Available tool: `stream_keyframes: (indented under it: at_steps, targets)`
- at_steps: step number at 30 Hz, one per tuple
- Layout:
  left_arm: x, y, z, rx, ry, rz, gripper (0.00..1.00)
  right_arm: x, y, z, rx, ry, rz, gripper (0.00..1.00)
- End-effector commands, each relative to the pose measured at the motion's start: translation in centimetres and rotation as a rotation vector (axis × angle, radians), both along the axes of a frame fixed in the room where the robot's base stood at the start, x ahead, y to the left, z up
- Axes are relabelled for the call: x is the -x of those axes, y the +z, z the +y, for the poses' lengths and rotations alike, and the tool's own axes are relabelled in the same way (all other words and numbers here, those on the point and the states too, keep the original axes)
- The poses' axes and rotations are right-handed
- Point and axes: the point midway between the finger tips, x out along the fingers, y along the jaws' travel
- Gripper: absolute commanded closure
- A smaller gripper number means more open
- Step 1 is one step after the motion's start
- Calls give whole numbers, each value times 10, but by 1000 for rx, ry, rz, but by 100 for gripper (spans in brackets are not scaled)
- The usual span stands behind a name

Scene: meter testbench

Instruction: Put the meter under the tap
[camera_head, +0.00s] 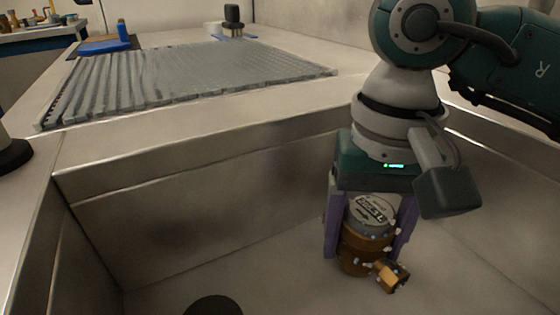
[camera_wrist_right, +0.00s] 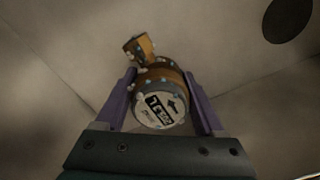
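The meter (camera_head: 366,235) is a brown, round brass body with a pale face bearing a black label and arrow. A brass pipe end sticks out at its lower right in the head view. It also shows in the wrist view (camera_wrist_right: 160,103), face toward the camera. My right gripper (camera_head: 366,250) points down into the metal basin, its purple fingers on opposite sides of the meter, seeming to touch its body. The gripper also shows in the wrist view (camera_wrist_right: 159,80). I cannot tell whether the meter rests on the basin floor. My left gripper and a tap are not in view.
The basin's wall (camera_head: 190,170) rises behind the meter. A dark round spot (camera_head: 213,306) lies on its floor, left of the meter. A ribbed grey mat (camera_head: 190,80) lies on the counter, with a blue object (camera_head: 104,46) and dark-topped fixture (camera_head: 233,20) beyond.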

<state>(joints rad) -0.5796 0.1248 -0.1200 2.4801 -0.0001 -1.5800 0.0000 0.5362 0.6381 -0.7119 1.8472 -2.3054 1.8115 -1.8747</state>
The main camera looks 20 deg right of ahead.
Motion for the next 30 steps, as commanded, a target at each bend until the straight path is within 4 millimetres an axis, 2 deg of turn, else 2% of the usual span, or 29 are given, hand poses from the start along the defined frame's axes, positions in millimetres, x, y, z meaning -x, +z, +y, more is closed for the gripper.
stream_keyframes:
  at_steps: [1,7,14,17,20,30]
  targets:
    - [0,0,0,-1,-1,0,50,0,0,0,0,0,0,23]
    - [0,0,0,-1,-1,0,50,0,0,0,0,0,1,2]
    - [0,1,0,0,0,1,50,0,1,0,0,-1,1,2]
    - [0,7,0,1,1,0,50,0,8,0,-1,-1,0,2]
    - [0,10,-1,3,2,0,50,-1,23,0,1,1,-3,2]
    - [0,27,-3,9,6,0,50,-1,99,0,0,1,-4,2]
